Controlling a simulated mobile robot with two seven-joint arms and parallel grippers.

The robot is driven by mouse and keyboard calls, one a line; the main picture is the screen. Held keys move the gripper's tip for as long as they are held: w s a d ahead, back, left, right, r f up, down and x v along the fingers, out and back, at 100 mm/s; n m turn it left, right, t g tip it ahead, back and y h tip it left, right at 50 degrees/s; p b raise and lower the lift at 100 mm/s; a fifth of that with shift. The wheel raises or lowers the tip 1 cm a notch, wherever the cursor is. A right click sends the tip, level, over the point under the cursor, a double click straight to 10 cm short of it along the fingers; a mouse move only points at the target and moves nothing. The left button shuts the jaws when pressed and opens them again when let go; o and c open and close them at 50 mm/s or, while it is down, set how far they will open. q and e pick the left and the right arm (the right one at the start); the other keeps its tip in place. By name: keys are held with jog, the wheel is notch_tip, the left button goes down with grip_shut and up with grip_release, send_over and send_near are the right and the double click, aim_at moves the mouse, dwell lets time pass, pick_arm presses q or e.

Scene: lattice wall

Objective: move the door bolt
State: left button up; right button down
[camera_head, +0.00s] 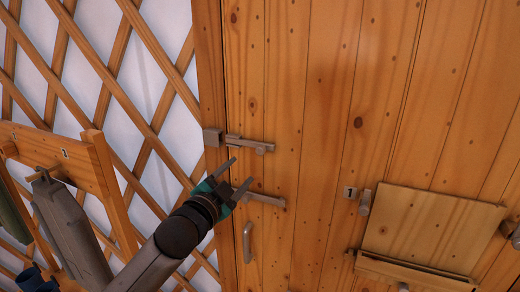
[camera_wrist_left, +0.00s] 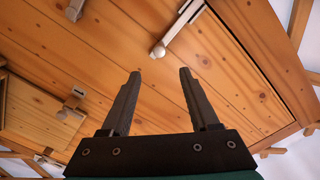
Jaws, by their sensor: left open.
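The door bolt (camera_head: 250,144) is a grey-brown bar lying across the left edge of the plank door, with a small knob near its right end and a block on the door frame at its left. My left gripper (camera_head: 241,171) is open and empty, just below the bolt, its fingers pointing up and right. A second bar (camera_head: 268,200) lies below, partly hidden by the gripper. In the left wrist view, a bar with a round knob (camera_wrist_left: 158,51) appears beyond the open fingers (camera_wrist_left: 160,100); I cannot tell for sure which bar it is. My right gripper is not in view.
A handle (camera_head: 247,242) is low on the door (camera_head: 325,120). To the right are a keyhole plate (camera_head: 350,192) and a wooden panel (camera_head: 430,230). On the left, a wooden rack (camera_head: 118,195) with hanging grey things stands before the lattice wall (camera_head: 150,60).

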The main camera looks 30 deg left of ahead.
aim_at(259, 152)
pick_arm(q)
jog(key=w, duration=0.4)
jog(key=w+p, duration=0.1)
jog(key=w, duration=0.8)
jog(key=shift+w+a, duration=0.3)
jog(key=shift+a, duration=0.05)
jog(key=shift+c, duration=0.3)
grip_shut()
